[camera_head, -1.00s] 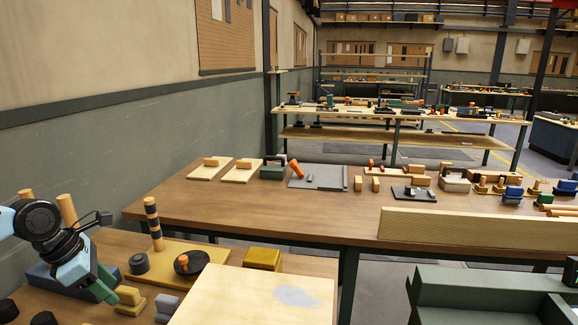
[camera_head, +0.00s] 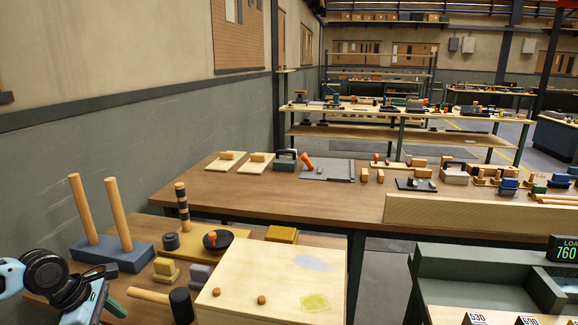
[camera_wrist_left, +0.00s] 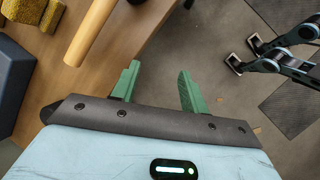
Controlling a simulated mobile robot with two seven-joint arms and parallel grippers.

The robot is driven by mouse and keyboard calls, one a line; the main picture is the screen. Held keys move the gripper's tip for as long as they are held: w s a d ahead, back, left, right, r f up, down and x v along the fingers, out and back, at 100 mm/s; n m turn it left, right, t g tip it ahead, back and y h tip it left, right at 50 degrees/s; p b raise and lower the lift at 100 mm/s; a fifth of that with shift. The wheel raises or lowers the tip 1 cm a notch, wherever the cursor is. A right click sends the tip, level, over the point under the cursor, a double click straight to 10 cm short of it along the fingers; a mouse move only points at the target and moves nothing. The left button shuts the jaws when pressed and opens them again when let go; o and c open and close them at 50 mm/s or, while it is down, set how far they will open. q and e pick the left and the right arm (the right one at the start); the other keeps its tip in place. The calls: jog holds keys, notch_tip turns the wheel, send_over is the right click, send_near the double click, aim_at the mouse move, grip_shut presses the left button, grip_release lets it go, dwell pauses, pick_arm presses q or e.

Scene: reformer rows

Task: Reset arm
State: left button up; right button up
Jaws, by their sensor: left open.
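My left arm comes in at the lower left of the head view, with its gripper (camera_head: 113,308) low beside the near bench. In the left wrist view the two green fingers of the left gripper (camera_wrist_left: 157,82) stand apart with nothing between them. They are over the bench edge, with floor beyond. A mallet (camera_head: 180,305) with a wooden handle and dark head lies on the near bench just right of the gripper. A wooden handle also shows in the wrist view (camera_wrist_left: 95,35), apart from the fingers. My right gripper cannot be made out in either view.
A blue block with two upright pegs (camera_head: 112,252), a yellow block (camera_head: 166,271) and a grey block (camera_head: 198,275) stand near the arm. A long brown table (camera_head: 290,205) lies behind. Floor shows between benches.

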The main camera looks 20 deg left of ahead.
pick_arm(q)
jog(key=s+d+f+m+t+p, duration=0.1)
jog(key=s+d+f+m, duration=0.5)
jog(key=f, duration=0.4)
jog(key=s+d+f+m+t+p, duration=0.1)
jog(key=s+d+f+m, duration=0.3)
jog(key=s+f+m, duration=0.4)
jog(key=s+d+f+m+t+p, duration=0.1)
jog(key=s+d+m, duration=0.4)
jog(key=d, duration=0.5)
jog(key=s+d+f+m+t+p, duration=0.1)
jog(key=s+d+m+t, duration=0.1)
jog(key=s+d+m, duration=0.3)
jog(key=d+m, duration=0.2)
jog(key=d, duration=0.2)
jog(key=shift+s+d+y, duration=0.15)
jog(key=shift+d+y, duration=0.25)
pick_arm(e)
jog(key=w+r+t, duration=0.1)
jog(key=w+r, duration=0.2)
jog(key=r, duration=0.2)
jog(key=shift+w+d+r, duration=0.3)
jog(key=shift+d+r, duration=0.05)
pick_arm(q)
jog(key=shift+f, duration=0.1)
pick_arm(e)
jog(key=shift+a, duration=0.1)
